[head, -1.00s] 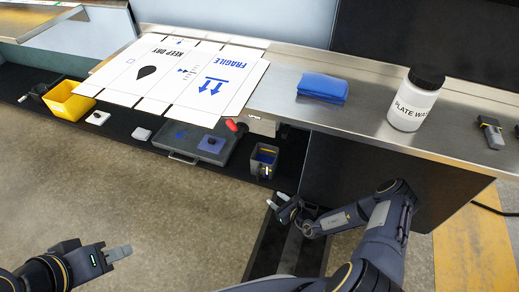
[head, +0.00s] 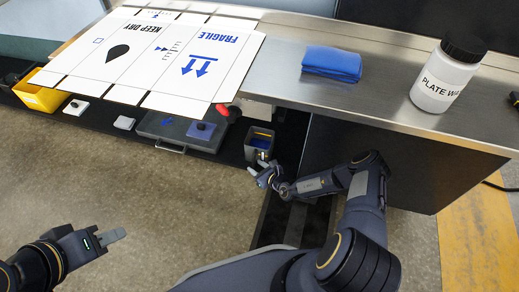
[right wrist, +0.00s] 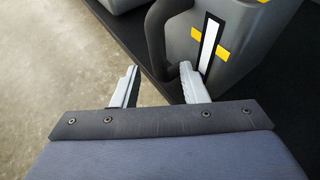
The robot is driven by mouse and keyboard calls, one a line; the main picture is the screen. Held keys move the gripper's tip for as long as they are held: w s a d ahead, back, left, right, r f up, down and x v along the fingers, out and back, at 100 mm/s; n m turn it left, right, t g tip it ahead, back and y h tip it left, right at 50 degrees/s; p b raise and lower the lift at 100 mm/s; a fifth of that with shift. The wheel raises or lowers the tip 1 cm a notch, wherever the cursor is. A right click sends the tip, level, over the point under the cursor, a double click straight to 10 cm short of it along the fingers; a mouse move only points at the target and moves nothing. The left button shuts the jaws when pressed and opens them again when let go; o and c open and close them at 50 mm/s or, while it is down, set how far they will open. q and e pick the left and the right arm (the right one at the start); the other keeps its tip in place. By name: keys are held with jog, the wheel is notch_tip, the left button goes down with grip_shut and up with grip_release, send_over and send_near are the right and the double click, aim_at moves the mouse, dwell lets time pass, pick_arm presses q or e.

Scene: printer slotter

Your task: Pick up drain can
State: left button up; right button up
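The drain can appears to be the dark grey open-topped container (head: 259,143) with blue inside, on the low black shelf under the bench. In the right wrist view the grey can (right wrist: 236,45) shows a white strip, yellow marks and a dark looped handle (right wrist: 157,45). My right gripper (head: 260,170) is close in front of the can. In the right wrist view its two fingers (right wrist: 160,84) are apart, with the handle's lower part ahead of and between the tips, not clamped. My left gripper (head: 112,237) is over the floor at lower left, seen side-on.
The steel bench (head: 390,95) overhangs the shelf and holds a flat printed carton (head: 165,55), a blue cloth (head: 332,63) and a white bottle (head: 445,75). A grey case (head: 180,130) lies left of the can. A yellow bin (head: 40,95) is farther left.

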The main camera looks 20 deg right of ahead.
jog(key=shift+w, duration=0.1)
grip_shut()
jog(key=shift+r, duration=0.25)
dwell(0.4)
jog(key=s+a+r+p, duration=0.6)
jog(key=s+r+p, duration=0.5)
jog(key=s+r, duration=0.1)
jog(key=shift+s+r+p, duration=0.2)
jog(key=shift+r+p, duration=0.05)
jog(key=shift+p, duration=0.05)
dwell(0.7)
jog(key=shift+a, duration=0.1)
